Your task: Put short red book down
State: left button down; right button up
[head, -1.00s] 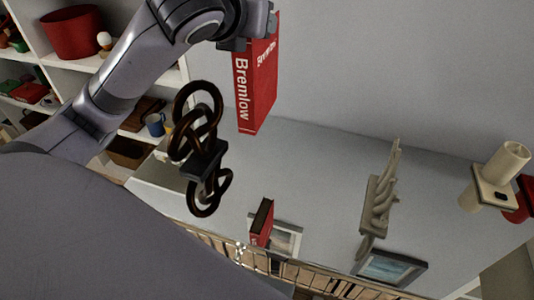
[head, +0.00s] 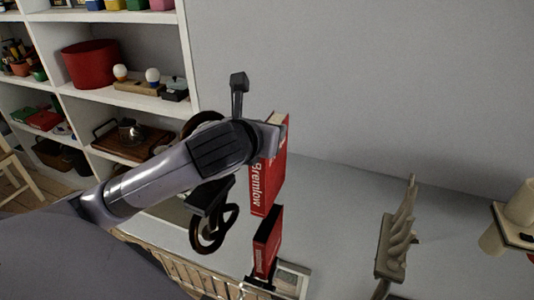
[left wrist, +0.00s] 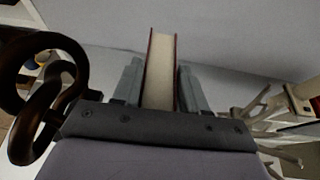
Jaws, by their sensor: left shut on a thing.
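My left gripper (head: 268,132) is shut on a red book (head: 267,180) with white lettering. In the head view the book hangs from it over a light grey surface (head: 335,205). In the left wrist view the book (left wrist: 160,72) sits between the two fingers of the gripper (left wrist: 161,85), its pale page edges facing the camera. A second, smaller-looking red book (head: 267,242) with a black side stands just below the held one in the head view. I cannot tell whether the two touch. My right gripper is not in view.
A dark brown knot sculpture (head: 212,232) is partly behind my arm, close to the gripper; it also shows in the left wrist view (left wrist: 40,95). A pale sculpture (head: 393,245) stands right of the books, with clear surface between. A white bookcase (head: 190,65) is at left.

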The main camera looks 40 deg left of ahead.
aim_at(269, 165)
pick_arm(q)
jog(key=shift+f+b, duration=0.5)
jog(key=shift+f, duration=1.8)
jog(key=c, duration=0.6)
grip_release()
jog(key=shift+f, duration=0.1)
